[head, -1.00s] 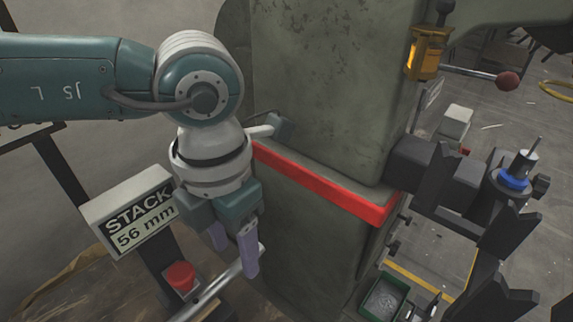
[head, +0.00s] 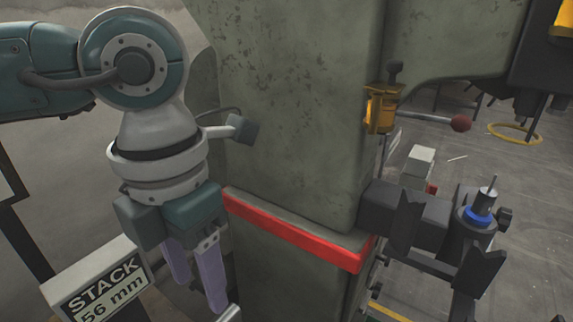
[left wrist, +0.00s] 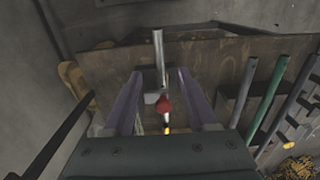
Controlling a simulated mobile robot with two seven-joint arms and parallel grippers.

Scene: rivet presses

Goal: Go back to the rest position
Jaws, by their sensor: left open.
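My left gripper (head: 196,277) hangs down at the left of the head view, in front of the press column. Its two purple fingers are apart, with nothing between them that I can see in the head view. In the left wrist view my left gripper (left wrist: 160,100) shows its fingers spread on either side. My right gripper is in neither view.
The grey press column (head: 290,100) with a red band (head: 300,236) stands close to my left arm. A sign reading "STACK 56 mm" (head: 97,287) is at lower left. A yellow bracket with a red-knobbed lever (head: 381,108) and a blue-ringed post (head: 478,215) are at right.

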